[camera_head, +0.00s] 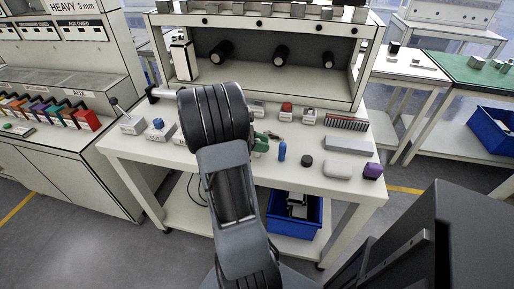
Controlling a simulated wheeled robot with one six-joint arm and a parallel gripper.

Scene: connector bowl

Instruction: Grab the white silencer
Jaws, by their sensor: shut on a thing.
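My arm reaches forward over the white workbench (140,157), and its dark, ribbed joint fills the middle of the view. My gripper is hidden behind the arm, so its fingers and anything between them do not show. I cannot make out for sure which thing is the white silencer. A white rounded piece (337,169) lies at the front right of the bench. A tall white piece with a dark top (183,58) stands on the left of the shelf.
A blue cylinder (282,151), a black disc (306,161), a purple piece (373,171) and a grey block (348,145) lie on the bench. Small switch boxes (132,125) stand at its left. A blue bin (292,218) sits on the lower shelf.

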